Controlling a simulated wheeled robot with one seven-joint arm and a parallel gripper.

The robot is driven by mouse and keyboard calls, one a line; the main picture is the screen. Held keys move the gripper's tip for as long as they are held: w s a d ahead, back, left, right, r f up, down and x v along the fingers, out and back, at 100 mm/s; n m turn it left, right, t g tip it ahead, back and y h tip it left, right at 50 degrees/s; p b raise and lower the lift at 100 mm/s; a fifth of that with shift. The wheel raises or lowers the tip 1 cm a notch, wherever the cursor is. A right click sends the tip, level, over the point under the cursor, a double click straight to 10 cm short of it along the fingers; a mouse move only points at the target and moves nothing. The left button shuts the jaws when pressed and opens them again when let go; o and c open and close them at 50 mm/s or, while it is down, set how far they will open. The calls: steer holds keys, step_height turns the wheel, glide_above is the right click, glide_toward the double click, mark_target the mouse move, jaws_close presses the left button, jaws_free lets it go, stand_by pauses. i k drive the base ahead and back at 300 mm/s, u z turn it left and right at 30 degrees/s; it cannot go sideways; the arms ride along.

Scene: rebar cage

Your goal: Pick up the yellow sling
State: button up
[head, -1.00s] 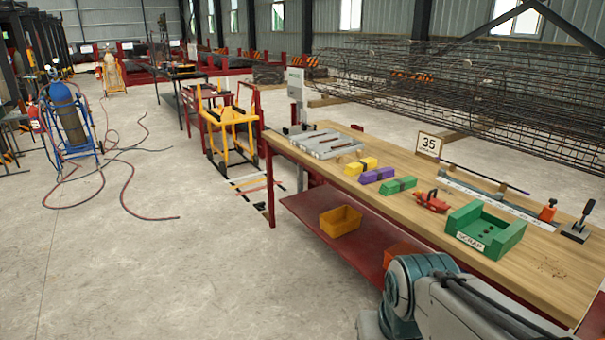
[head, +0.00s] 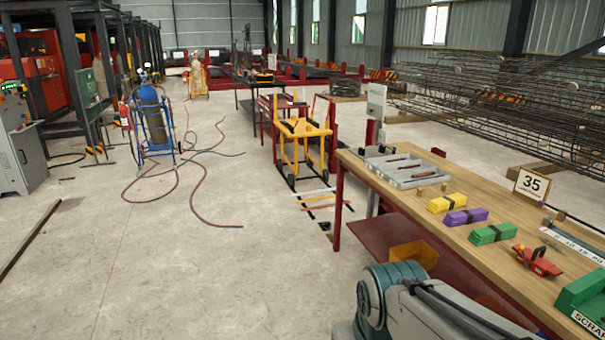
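The yellow sling (head: 453,203) is a folded bundle with a dark band around its middle. It lies on the wooden workbench (head: 400,194), toward the front edge. A purple sling (head: 466,217) and a green sling (head: 493,234) lie beside it in a row, nearer to me. My gripper is outside the view; only part of my arm shows at the bottom, in front of the bench.
A grey tray (head: 403,168) lies behind the slings, and a red tool (head: 537,261) and green scrap bin (head: 585,300) lie nearer. A number 35 sign (head: 532,185) stands at right. A yellow trolley (head: 304,148) stands past the bench. Open floor (head: 200,270) spreads left.

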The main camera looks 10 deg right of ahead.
mark_target(450, 202)
steer(key=u, duration=0.15)
steer(key=i, duration=1.55)
steer(key=z, duration=0.45)
steer(key=i, duration=1.25)
steer(key=z, duration=1.7)
steer(key=i, duration=0.75)
steer(key=z, duration=0.6)
